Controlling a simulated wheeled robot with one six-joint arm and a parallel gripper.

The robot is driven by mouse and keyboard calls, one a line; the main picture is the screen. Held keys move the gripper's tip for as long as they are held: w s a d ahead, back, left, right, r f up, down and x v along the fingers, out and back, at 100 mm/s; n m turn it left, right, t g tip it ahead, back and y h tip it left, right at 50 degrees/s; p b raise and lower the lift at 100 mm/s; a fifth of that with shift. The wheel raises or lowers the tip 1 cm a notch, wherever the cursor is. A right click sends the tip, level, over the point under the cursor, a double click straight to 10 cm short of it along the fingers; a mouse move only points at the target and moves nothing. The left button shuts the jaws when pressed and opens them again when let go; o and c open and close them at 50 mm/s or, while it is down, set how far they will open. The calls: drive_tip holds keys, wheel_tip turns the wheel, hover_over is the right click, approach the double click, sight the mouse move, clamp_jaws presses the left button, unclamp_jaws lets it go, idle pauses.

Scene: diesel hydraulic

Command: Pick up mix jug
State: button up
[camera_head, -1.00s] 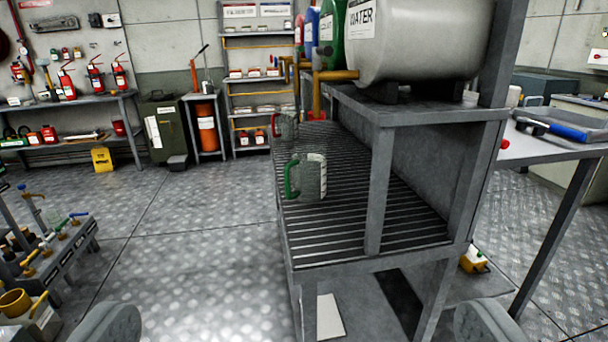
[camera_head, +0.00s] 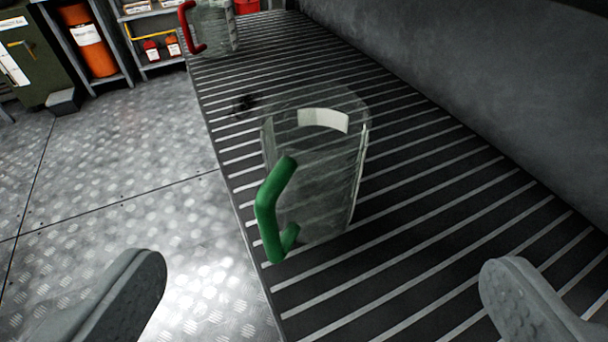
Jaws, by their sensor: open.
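A clear jug with a green handle (camera_head: 318,165) stands upright on the slatted shelf (camera_head: 430,235), its handle toward the lower left. A white label shows through its far wall. A second clear jug with a red handle (camera_head: 215,28) stands farther back on the same shelf, partly cut off by the top edge. No writing is legible on either, so I cannot tell which one is the mix jug. My gripper (camera_head: 322,285) is open and empty, its two fingers wide apart at the bottom of the view. The green-handled jug is ahead of and between them, not touched.
A grey wall panel (camera_head: 480,85) runs along the shelf's right side. The metal floor (camera_head: 110,190) left of the shelf is clear. A green cabinet (camera_head: 35,60), an orange cylinder (camera_head: 95,45) and a rack of small items stand at the back left.

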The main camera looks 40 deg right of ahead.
drive_tip(key=w, duration=0.1)
hover_over(304, 187)
drive_tip(key=s+a, duration=0.2)
drive_tip(key=s, duration=0.2)
wheel_tip(304, 187, down, 4)
drive_tip(key=f, duration=0.1)
drive_tip(key=x, duration=0.7)
drive_tip(key=shift+w+r, duration=0.2)
drive_tip(key=shift+r, duration=0.15)
drive_tip(key=c, duration=1)
drive_tip(key=shift+c, duration=0.2)
drive_tip(key=shift+r, duration=0.1)
